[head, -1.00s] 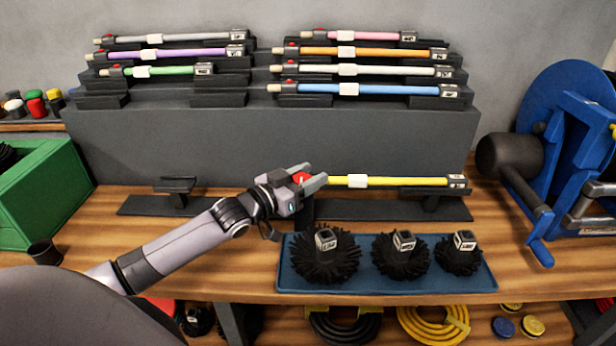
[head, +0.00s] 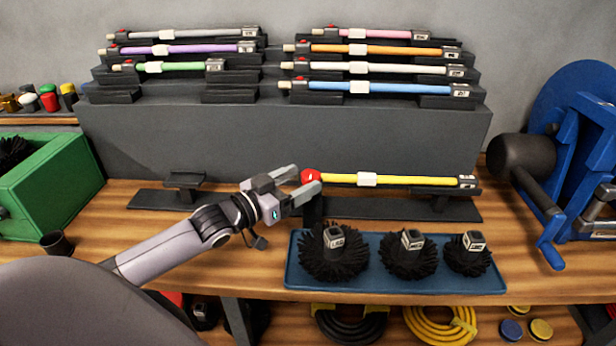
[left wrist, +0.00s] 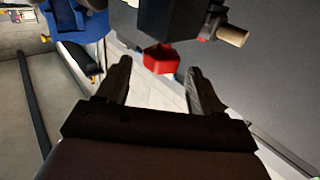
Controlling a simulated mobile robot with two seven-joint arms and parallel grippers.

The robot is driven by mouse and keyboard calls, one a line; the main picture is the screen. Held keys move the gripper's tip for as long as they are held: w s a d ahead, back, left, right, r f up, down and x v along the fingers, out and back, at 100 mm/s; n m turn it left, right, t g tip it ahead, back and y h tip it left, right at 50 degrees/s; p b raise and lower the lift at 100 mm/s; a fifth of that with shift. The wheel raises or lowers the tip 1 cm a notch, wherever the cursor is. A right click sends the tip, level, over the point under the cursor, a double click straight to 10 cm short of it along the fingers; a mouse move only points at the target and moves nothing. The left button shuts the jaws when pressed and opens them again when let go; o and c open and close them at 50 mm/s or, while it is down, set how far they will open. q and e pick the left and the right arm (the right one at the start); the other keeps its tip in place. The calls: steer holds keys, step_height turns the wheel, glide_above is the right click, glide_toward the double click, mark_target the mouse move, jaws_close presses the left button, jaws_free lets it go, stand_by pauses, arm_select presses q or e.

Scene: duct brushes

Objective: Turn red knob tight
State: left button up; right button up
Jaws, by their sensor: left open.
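The red knob (head: 311,176) sits at the left end of the yellow rod (head: 415,180), which lies level on a low dark stand on the bench. In the left wrist view the red knob (left wrist: 160,59) hangs below a dark block. My left gripper (head: 303,181) is open, just left of the knob, its fingers pointing at it. In the left wrist view the fingertips (left wrist: 158,70) stand on either side of the knob, slightly short of it, with gaps visible. Part of the knob is hidden by a finger in the head view. My right gripper is not in view.
A blue tray (head: 400,286) with three black brushes (head: 333,255) lies close in front of the stand. A dark stepped rack (head: 290,140) with several coloured rods stands behind. A green bin (head: 60,195) is at left, a blue machine (head: 575,150) at right.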

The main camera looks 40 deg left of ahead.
arm_select(q)
steer(key=shift+s+a, duration=0.2)
steer(key=shift+s, duration=0.5)
